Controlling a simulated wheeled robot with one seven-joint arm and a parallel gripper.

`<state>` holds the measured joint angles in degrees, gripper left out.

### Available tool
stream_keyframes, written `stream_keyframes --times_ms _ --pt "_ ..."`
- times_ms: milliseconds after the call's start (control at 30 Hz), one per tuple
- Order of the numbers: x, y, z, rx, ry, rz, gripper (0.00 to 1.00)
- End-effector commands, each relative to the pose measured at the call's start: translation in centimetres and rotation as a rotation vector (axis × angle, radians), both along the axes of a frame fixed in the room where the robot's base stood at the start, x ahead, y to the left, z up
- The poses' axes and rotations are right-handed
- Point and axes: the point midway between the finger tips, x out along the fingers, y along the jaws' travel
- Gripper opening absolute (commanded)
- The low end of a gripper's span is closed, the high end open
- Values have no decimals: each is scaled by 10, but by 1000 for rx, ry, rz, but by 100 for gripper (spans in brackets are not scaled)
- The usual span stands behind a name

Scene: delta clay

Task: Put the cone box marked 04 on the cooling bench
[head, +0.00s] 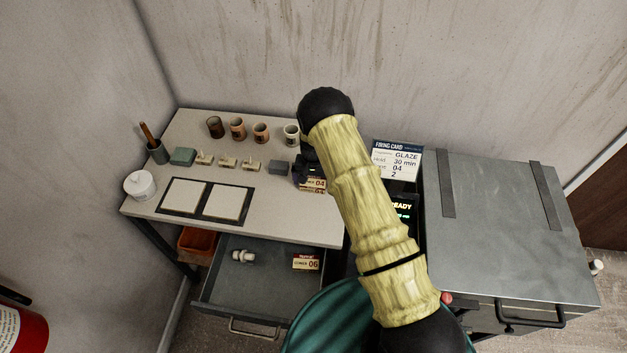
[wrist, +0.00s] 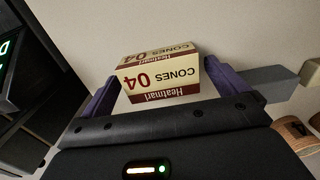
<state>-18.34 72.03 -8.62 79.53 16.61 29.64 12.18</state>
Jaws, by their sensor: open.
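The cone box marked 04 (head: 317,184) is a small cream and dark red carton on the pale worktop, partly hidden by my arm. In the wrist view the box (wrist: 160,84) shows "CONES 04" on two faces. My gripper (wrist: 161,76) is open, with one purple finger on each side of the box. A gap shows at the left finger; whether the right finger touches cannot be told. In the head view my gripper (head: 305,174) is mostly hidden behind my arm. I cannot tell which surface is the cooling bench.
Another box marked 06 (head: 306,262) lies in the open drawer (head: 262,287). Several cups (head: 261,132) and small blocks stand behind two white tiles (head: 205,199). A firing card (head: 398,160) and a metal-topped unit (head: 500,230) are at right. The worktop's front right is bare.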

Motion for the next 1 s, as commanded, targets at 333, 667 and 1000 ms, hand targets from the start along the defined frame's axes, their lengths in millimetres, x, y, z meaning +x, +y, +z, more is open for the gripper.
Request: stream_keyframes --times_ms 333,667,1000 --pt "1 1 45 1 -4 0 99" --pt "1 0 100 1 -4 0 99" --pt "0 0 118 0 -1 0 99"
